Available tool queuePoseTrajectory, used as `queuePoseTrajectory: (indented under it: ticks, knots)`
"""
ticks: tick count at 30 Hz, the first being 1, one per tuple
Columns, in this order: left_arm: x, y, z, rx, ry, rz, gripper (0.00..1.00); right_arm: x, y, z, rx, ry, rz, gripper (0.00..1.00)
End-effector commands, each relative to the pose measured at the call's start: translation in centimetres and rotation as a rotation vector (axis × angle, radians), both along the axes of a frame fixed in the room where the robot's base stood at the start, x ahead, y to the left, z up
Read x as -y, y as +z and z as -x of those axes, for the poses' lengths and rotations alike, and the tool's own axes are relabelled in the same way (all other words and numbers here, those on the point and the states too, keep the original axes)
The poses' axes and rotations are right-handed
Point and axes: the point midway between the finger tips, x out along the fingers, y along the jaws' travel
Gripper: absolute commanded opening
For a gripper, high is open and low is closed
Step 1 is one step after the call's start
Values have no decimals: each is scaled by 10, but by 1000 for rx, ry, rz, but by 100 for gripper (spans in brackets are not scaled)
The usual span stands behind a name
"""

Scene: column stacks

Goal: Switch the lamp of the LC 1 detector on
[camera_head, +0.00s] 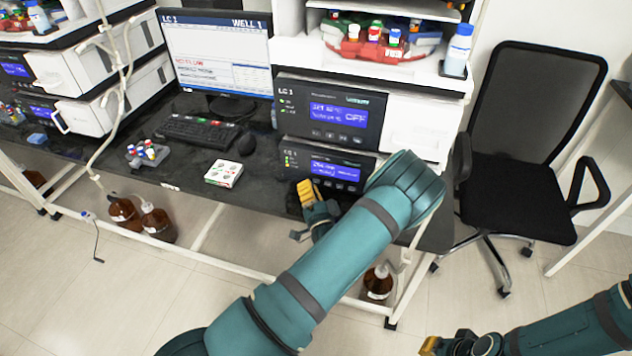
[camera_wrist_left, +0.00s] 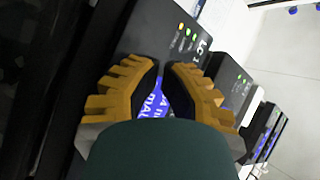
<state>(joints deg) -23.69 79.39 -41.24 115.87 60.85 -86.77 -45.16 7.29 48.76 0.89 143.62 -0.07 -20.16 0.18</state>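The upper LC 1 module (camera_head: 330,111) has a blue display (camera_head: 339,116) reading OFF. Its finer label is too small to read, so I cannot tell for sure that it is the detector. Below it sits a second LC 1 module (camera_head: 300,158) with a blue display (camera_head: 335,171). My left gripper (camera_head: 305,190), with yellow fingers, is in front of the lower module's left part. In the left wrist view its fingers (camera_wrist_left: 162,68) have a narrow empty gap, with part of a blue screen (camera_wrist_left: 154,103) behind. My right gripper (camera_head: 430,345) is low, away from the bench.
The monitor (camera_head: 222,55) reads LC 1, WELL 1, with a red text line. A keyboard (camera_head: 197,131), mouse (camera_head: 247,143), small white box (camera_head: 223,173) and vial rack (camera_head: 147,154) are on the bench. A black chair (camera_head: 515,190) stands right.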

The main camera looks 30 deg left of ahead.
Motion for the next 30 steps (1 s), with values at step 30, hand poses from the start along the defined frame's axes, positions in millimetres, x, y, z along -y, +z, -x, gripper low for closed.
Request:
queuePoseTrajectory:
  ticks: [30]
  knots:
    - [12, 0, 49, 0, 1, 0, 0, 0, 3, 0, 0, 0, 0, 0]
